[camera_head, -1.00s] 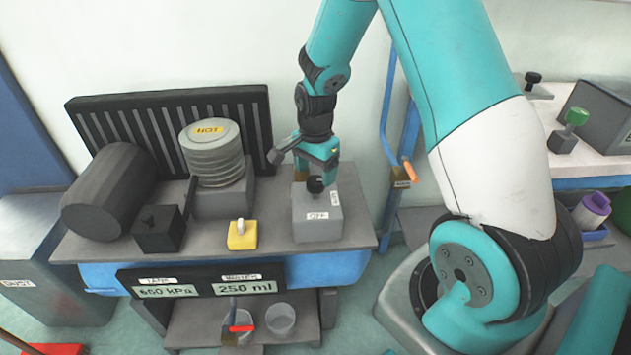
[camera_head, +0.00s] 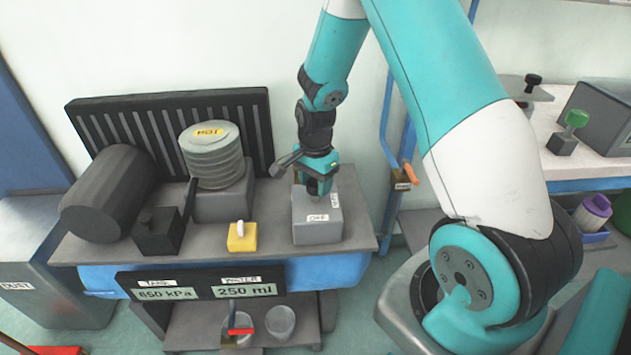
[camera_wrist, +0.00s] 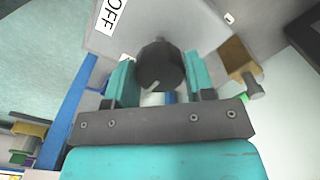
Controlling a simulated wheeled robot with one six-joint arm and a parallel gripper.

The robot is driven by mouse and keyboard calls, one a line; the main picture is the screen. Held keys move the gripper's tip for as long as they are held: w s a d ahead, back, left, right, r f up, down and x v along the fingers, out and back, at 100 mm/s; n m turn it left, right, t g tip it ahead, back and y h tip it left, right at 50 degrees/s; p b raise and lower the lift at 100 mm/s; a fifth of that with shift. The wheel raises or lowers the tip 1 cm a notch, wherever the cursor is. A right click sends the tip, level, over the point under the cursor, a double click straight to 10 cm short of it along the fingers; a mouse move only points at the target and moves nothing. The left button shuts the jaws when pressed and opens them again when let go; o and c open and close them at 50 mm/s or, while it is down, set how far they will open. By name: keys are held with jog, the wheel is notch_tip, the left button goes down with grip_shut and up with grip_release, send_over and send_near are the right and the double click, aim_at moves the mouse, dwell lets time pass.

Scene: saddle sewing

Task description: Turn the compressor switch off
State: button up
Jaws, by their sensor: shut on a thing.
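The grey switch box (camera_head: 318,227) sits at the right end of the compressor bench. An "OFF" label is on its front and an "ON" label at its right side. In the wrist view, the box's black round knob (camera_wrist: 160,62) stands between the two teal fingers of my gripper (camera_wrist: 158,76), which is shut on it. The knob has a short white mark near its lower edge. In the head view, my gripper (camera_head: 317,186) is down on the box top and mostly hides the knob. The "OFF" label also shows in the wrist view.
On the same bench (camera_head: 275,244) stand a yellow block with a white toggle (camera_head: 242,236), a ribbed cylinder marked "HOT" (camera_head: 212,158) and a dark tank (camera_head: 108,195). Displays read 650 kPa and 250 ml. A blue pipe with an orange handle (camera_head: 410,173) is close on the right.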

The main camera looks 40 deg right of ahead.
jog(key=shift+n, duration=0.3)
jog(key=n+p, duration=0.1)
jog(key=n, duration=0.2)
jog(key=shift+n+p, duration=0.3)
jog(key=shift+p, duration=0.1)
jog(key=n+p, duration=0.1)
jog(key=n, duration=0.3)
jog(key=shift+n, duration=0.3)
jog(key=n+p, duration=0.1)
jog(key=n, duration=0.3)
jog(key=shift+p, duration=0.3)
jog(key=shift+n+p, duration=0.4)
jog(key=shift+n, duration=2.1)
jog(key=o, duration=0.9)
